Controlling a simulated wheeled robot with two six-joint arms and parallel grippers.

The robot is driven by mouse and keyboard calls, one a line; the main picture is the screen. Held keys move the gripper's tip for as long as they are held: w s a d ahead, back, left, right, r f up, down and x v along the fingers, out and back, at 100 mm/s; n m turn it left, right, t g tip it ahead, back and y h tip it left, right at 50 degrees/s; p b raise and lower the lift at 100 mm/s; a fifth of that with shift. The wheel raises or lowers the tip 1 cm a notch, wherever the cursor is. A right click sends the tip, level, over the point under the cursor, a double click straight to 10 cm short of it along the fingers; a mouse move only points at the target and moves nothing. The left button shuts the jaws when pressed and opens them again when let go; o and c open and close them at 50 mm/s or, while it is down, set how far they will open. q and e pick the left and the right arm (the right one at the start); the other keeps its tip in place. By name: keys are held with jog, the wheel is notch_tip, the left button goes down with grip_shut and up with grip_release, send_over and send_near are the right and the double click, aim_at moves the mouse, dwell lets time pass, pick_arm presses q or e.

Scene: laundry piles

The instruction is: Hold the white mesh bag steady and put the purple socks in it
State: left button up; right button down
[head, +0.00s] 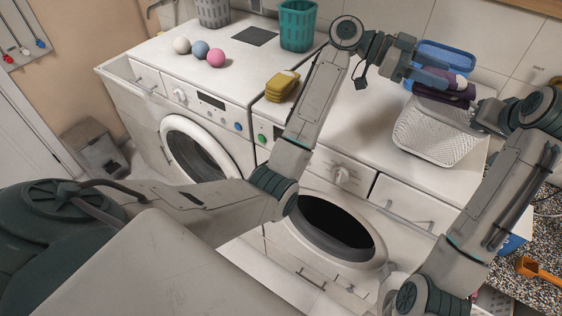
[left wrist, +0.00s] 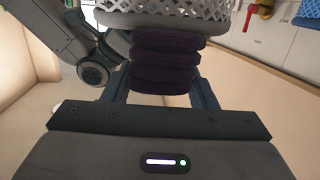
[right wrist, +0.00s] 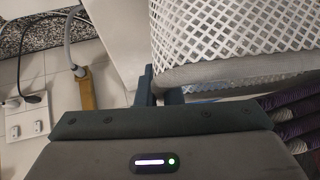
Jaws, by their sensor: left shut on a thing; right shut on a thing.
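The white mesh bag (head: 432,138) stands on the right washer's top, with a grey rim (right wrist: 240,70) in the right wrist view. My left gripper (head: 436,82) is shut on the purple socks (head: 446,96), a folded stack at the bag's upper end. The socks show between its fingers in the left wrist view (left wrist: 165,65), close to the bag's rim. My right gripper (head: 478,116) is shut on the bag's rim at its right side; its fingers (right wrist: 158,92) meet at the rim's corner. The head view does not show whether the socks are inside the opening.
A blue container (head: 447,54) stands behind the bag. Yellow folded cloths (head: 282,86), a teal basket (head: 298,26), a grey basket (head: 213,12) and three balls (head: 201,50) are farther left. The washer top between the cloths and the bag is clear. An orange tool (head: 540,272) lies at right.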

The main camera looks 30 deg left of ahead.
aim_at(413, 96)
pick_arm(q)
jog(key=f, duration=0.6)
jog(key=shift+s+f, duration=0.1)
jog(key=shift+s, duration=0.1)
jog(key=c, duration=0.4)
pick_arm(e)
jog(key=shift+s+r, duration=0.15)
pick_arm(q)
jog(key=shift+s+f, duration=0.1)
jog(key=shift+f, duration=0.4)
jog(key=shift+c, duration=0.5)
pick_arm(e)
jog(key=shift+s, duration=0.1)
pick_arm(q)
jog(key=o, duration=1.1)
pick_arm(e)
jog(key=shift+d, duration=0.1)
pick_arm(q)
jog(key=o, duration=0.5)
jog(key=shift+c, duration=0.2)
jog(key=shift+w+a+r, duration=0.1)
jog(key=shift+w+r, duration=0.05)
jog(key=shift+w, duration=0.1)
